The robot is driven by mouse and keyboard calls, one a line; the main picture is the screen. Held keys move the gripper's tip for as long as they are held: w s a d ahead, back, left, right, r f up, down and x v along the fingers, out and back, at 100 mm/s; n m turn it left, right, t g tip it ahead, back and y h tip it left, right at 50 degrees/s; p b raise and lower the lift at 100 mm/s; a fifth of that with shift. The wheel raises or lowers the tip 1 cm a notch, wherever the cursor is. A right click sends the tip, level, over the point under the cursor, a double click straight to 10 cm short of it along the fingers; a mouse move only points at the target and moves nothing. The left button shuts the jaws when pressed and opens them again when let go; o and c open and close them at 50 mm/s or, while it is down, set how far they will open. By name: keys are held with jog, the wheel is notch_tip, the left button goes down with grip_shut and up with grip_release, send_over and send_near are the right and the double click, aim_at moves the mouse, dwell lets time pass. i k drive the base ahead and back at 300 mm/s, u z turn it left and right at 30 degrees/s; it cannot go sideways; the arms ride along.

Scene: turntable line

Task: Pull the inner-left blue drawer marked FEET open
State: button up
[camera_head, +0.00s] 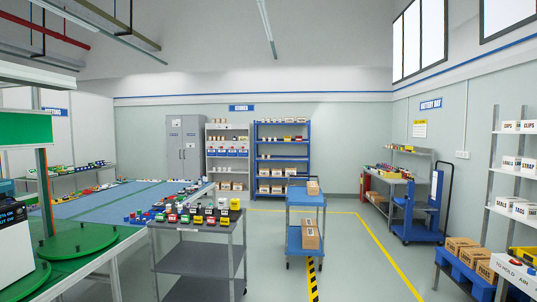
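My gripper is not in view. A row of small blue boxes or drawer fronts (228,153) with pale labels sits on the pale rack (228,127) at the back wall. They are too small to read, so I cannot tell whether one is marked FEET or whether any is open. No blue drawer with a readable FEET mark shows.
A grey cart (199,259) with several coloured items stands in front, beside the blue-topped table (150,195). A blue trolley (305,198) with cartons stands mid-floor. Green turntables (78,242) are at left. Cartons (463,245) lie lower right. Floor right of the blue trolley is clear.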

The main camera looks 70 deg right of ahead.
aim_at(220, 152)
jog(key=z, duration=3.2)
jog(key=i, duration=10.05)
jog(key=u, duration=0.05)
